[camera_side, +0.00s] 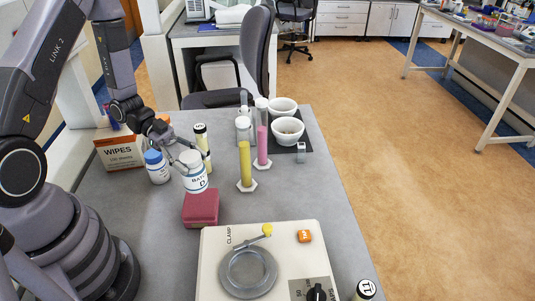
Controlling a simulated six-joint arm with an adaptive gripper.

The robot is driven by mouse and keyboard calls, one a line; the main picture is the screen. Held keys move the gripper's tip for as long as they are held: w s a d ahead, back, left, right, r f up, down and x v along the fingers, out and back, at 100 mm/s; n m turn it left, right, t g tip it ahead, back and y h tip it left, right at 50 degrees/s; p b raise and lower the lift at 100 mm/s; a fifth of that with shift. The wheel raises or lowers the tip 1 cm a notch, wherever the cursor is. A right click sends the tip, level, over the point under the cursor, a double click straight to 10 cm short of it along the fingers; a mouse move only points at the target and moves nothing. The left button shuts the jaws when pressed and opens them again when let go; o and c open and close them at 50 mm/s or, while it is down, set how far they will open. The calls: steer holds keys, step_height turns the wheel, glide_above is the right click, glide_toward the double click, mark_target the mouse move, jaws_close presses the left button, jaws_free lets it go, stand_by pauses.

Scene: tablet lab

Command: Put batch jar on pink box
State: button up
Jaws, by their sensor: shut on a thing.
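The batch jar (195,181) is white, with a label reading "BATCH D" in part. It stands roughly upright in the middle left of the side view. My gripper (189,158) reaches in from the upper left and is shut on the jar near its top. The pink box (201,210) is a low, dark pink block on the grey table, just below the jar in the picture. The jar's lower edge shows close to the box's back top edge. I cannot tell whether they touch.
A blue-capped jar (157,167) and a wipes box (120,151) stand at left. A vial (201,140), yellow cylinder (245,165) and pink cylinder (262,147) stand behind and right. A white clamp device (215,270) fills the front. The grey table (310,205) is clear at right.

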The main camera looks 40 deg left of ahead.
mark_target(194, 176)
steer(key=shift+f, duration=2.55)
steer(key=shift+f, duration=0.15)
steer(key=o, duration=1.2)
